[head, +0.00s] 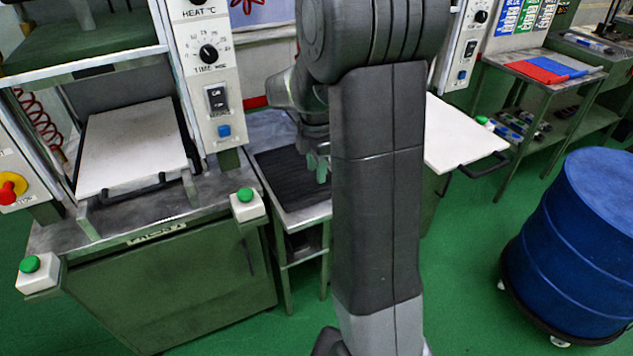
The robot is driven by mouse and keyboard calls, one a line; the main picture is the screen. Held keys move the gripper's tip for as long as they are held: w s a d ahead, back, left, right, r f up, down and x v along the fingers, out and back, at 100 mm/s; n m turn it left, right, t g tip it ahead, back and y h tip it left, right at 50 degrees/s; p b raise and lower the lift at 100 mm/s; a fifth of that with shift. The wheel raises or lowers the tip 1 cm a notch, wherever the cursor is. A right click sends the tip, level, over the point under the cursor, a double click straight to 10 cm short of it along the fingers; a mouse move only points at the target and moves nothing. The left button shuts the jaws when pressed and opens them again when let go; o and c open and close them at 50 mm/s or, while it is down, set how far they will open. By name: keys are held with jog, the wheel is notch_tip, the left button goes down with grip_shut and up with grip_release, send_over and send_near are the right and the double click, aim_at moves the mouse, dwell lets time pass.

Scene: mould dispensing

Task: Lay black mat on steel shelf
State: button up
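A black ribbed mat (285,178) lies flat on top of the steel shelf (306,214), a small metal stand between the two presses. The shelf's bare metal rim shows along the front of the mat. My gripper (319,168) points down over the right part of the mat, with pale green fingertips at or just above its surface. I cannot tell whether the fingers touch or grip the mat. My own arm hides the right side of the mat and shelf, and the finger gap is too small to read.
A press at left holds a pale plate (132,145) with a black handle. Green-topped button boxes (247,204) stand on its front corners. Another pale plate (455,135) juts out at right. A blue drum (580,240) stands at far right. Green floor is clear before it.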

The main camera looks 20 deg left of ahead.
jog(key=shift+r, duration=1.9)
